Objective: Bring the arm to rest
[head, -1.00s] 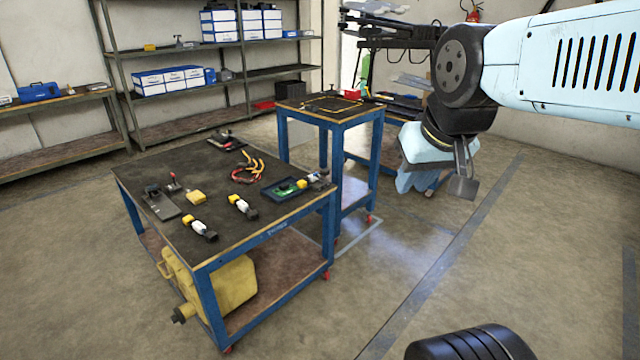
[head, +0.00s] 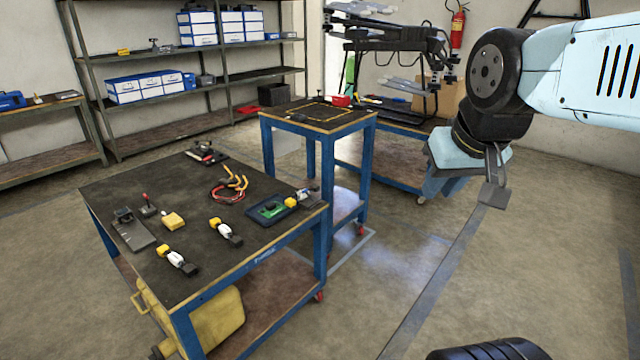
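My arm comes in from the right edge of the head view, with a black joint and a pale blue wrist link bent downward. My gripper (head: 493,190) seems to be at the grey, flat end piece below that joint, above open floor right of the tables. The spray drone (head: 395,42) stands at the back on a blue-legged bench, with dark frame and grey arms. My wrist appears in front of the right end of that bench.
A front workbench (head: 95,190) holds a green circuit board (head: 270,210), red and yellow cables (head: 232,187) and yellow connectors. A taller blue stand (head: 325,130) is behind it. Shelves (head: 190,52) line the back wall. The floor at right is clear.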

